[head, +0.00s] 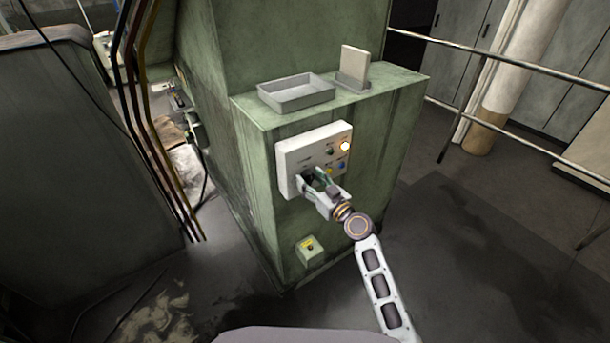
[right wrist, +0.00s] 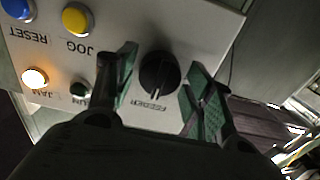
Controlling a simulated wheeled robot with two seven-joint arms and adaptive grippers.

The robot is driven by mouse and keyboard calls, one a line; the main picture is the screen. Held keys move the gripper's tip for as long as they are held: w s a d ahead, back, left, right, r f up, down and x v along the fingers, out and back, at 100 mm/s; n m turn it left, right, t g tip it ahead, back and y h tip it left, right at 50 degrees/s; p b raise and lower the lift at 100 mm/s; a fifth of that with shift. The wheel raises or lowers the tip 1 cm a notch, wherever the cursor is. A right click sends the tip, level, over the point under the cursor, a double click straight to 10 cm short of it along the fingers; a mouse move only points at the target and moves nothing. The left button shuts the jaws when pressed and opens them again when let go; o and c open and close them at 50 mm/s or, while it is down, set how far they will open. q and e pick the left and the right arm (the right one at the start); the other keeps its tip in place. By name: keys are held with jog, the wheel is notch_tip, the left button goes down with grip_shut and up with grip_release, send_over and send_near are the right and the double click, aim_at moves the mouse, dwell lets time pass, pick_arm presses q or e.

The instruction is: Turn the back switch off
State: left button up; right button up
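A pale control panel (head: 290,165) is fixed to the front of the green machine. In the right wrist view a black rotary switch (right wrist: 158,73) sits on the panel, beside an upside-down label that seems to read FEEDER. My right gripper (head: 315,176) is at the panel's lower left. In the right wrist view its fingers (right wrist: 162,92) are apart, one on each side of the black switch, and a gap shows beside it. Contact with the switch cannot be told. In the head view the gripper hides the switch. My left gripper is not in view.
Yellow (right wrist: 77,18) and blue (right wrist: 18,8) buttons, a lit lamp (right wrist: 35,78) and a dark green button (right wrist: 80,90) share the panel. A grey tray (head: 297,93) lies on the green machine's (head: 370,125) ledge. A small box (head: 310,251) is below. Railings (head: 500,65) stand right.

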jog(key=c, duration=0.9)
jog(key=shift+c, duration=0.3)
jog(key=shift+n+b, duration=0.9)
jog(key=n+b, duration=0.1)
jog(key=n, duration=0.1)
jog(key=shift+n, duration=0.3)
jog(key=shift+n+b, duration=0.4)
jog(key=shift+n, duration=0.1)
jog(key=shift+r, duration=0.1)
jog(key=shift+n, duration=0.4)
jog(key=shift+n+b, duration=0.4)
jog(key=shift+n, duration=0.8)
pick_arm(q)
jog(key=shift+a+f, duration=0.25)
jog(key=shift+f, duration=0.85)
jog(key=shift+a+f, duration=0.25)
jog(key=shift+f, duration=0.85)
pick_arm(e)
jog(key=shift+n, duration=1.2)
